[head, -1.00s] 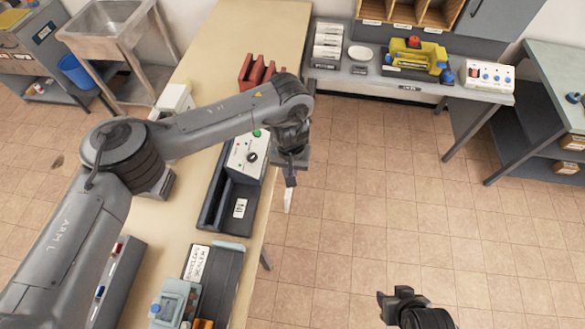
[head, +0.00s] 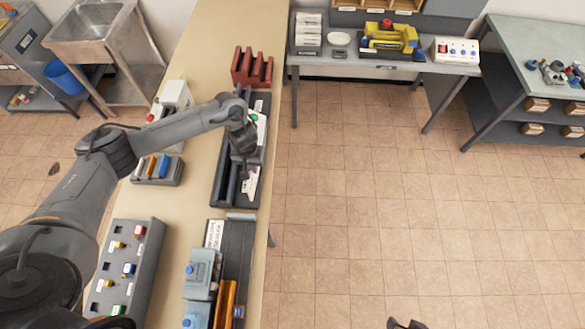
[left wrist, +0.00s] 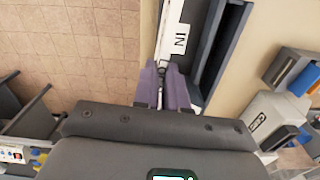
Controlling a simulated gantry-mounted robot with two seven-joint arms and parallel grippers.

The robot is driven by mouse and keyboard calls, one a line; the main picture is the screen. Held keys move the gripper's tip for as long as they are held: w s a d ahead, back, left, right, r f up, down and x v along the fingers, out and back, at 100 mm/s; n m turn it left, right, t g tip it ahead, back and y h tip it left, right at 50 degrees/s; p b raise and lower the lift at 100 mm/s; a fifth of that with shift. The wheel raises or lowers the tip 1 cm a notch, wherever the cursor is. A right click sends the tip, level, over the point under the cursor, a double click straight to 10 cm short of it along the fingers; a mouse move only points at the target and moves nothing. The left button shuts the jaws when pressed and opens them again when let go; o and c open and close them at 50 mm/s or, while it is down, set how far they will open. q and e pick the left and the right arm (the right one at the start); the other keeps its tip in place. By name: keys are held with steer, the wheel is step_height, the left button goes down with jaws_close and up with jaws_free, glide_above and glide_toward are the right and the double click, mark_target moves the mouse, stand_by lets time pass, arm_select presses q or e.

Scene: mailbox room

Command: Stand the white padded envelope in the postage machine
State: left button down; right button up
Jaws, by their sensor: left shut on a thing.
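The postage machine (head: 262,138) is a dark grey unit on the long table, with a pale button panel and a long slotted tray in front. My left gripper (head: 248,172) is over the near part of this tray, pointing down. It is shut on the white padded envelope (head: 251,184), of which only a small white part shows below the fingers. In the left wrist view, the closed fingers (left wrist: 164,82) are beside the tray (left wrist: 222,45) and its white IN label (left wrist: 180,40). I cannot tell whether the envelope touches the tray. My right gripper (head: 405,324) barely shows at the bottom edge.
A red rack (head: 252,68) stands behind the machine. A dark tray with blue and orange items (head: 238,250) lies in front of it. A grey panel with coloured switches (head: 128,268) is at the near left. The floor right of the table is clear.

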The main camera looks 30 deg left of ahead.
arm_select(q)
steer(key=s+a+f+n+b, duration=0.1)
steer(key=s+a+b, duration=0.2)
steer(key=a, duration=0.9)
steer(key=shift+s, duration=0.7)
steer(key=shift+d, duration=0.1)
steer(key=shift+f+p, duration=0.2)
steer(key=shift+p, duration=0.1)
steer(key=shift+f, duration=0.15)
steer(key=shift+f+b, duration=0.75)
steer(key=shift+f, duration=0.6)
